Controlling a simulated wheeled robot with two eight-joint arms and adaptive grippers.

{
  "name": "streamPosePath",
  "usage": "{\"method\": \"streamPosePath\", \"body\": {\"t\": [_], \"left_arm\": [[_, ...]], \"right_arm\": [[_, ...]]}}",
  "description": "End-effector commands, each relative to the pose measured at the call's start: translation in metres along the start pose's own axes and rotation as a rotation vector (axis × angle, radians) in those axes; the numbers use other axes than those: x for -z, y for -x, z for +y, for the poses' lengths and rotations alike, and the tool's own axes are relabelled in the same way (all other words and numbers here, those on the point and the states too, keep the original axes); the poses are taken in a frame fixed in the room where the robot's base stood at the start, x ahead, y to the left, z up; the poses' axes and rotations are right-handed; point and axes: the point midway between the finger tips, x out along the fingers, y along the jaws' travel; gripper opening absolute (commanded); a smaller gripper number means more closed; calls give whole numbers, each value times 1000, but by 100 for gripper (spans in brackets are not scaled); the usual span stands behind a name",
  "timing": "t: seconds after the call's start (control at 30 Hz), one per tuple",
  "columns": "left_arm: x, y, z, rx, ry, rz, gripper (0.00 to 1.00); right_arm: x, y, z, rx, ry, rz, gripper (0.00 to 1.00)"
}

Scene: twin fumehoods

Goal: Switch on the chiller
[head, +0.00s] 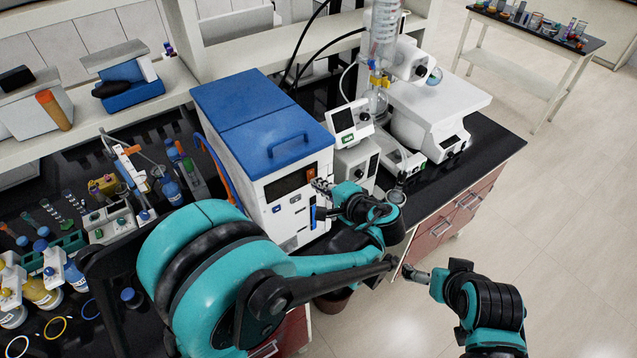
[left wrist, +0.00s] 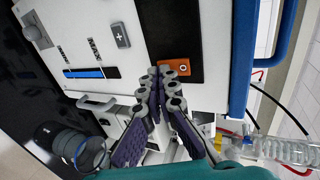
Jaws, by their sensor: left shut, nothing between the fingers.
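The chiller (head: 262,115) is a white box with a blue lid and handle. Its front panel faces me, with a dark display (head: 285,182). In the left wrist view, an orange switch (left wrist: 188,71) marked with a circle sits beside the dark display panel (left wrist: 170,30). My left gripper (head: 319,185) is shut and empty, with its fingertips (left wrist: 164,71) right at the switch and overlapping its edge. I cannot tell whether they touch it. My right gripper (head: 410,272) is low at the lower right, away from the chiller; its finger state is too small to read.
A rotary evaporator with glassware (head: 383,45) and a white bath unit (head: 430,110) stand close right of the chiller. Bottles and racks (head: 60,265) crowd the bench at left. Open floor (head: 560,220) lies at right.

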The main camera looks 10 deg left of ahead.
Motion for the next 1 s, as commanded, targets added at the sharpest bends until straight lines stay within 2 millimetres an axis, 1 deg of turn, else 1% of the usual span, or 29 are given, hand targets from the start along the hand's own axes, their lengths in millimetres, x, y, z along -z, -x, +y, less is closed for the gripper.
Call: {"method": "streamPosePath", "body": {"t": [0.17, 0.3, 0.37, 0.63, 1.0], "left_arm": [[0, -1, 0, 0, 0, -1, 0], [-1, -11, 4, 0, 1, -3, 0], [0, -8, 1, -1, 0, -2, 0], [0, -7, -2, 0, 0, -1, 0], [0, -1, -15, 0, 0, -1, 0]], "right_arm": [[-1, -1, 0, 0, 0, 0, 99], [-8, -12, 0, 0, 0, 0, 99], [-6, -8, 0, 0, 0, 0, 99], [-4, -6, 0, 0, 0, 0, 99], [1, 2, 0, 0, 0, 0, 99]]}}
